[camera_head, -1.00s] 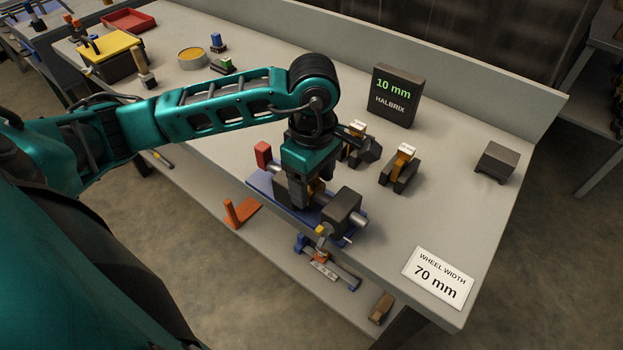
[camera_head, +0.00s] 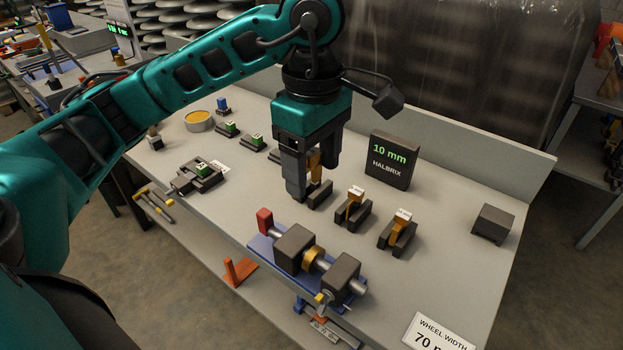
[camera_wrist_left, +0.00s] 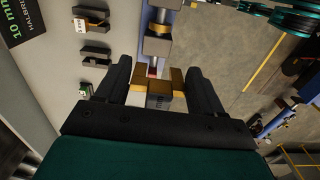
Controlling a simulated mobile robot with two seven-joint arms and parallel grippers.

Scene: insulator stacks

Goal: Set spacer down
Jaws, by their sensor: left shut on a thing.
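My left gripper (camera_head: 308,188) is shut on an orange-brown spacer (camera_head: 315,164), mostly hidden by the fingers. The spacer also shows between the fingers in the left wrist view (camera_wrist_left: 177,84), with a pale grey part. The gripper is at a dark holder (camera_head: 321,194) on the bench, left of two similar holders. I cannot tell whether the spacer touches it. My right gripper is not in view.
In front, a blue-based fixture (camera_head: 262,245) holds dark blocks and a gold ring (camera_head: 312,258) on a shaft. A "10 mm" display (camera_head: 390,160) stands behind the holders. A dark block (camera_head: 493,222) is at right. Bench left of the gripper is partly clear.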

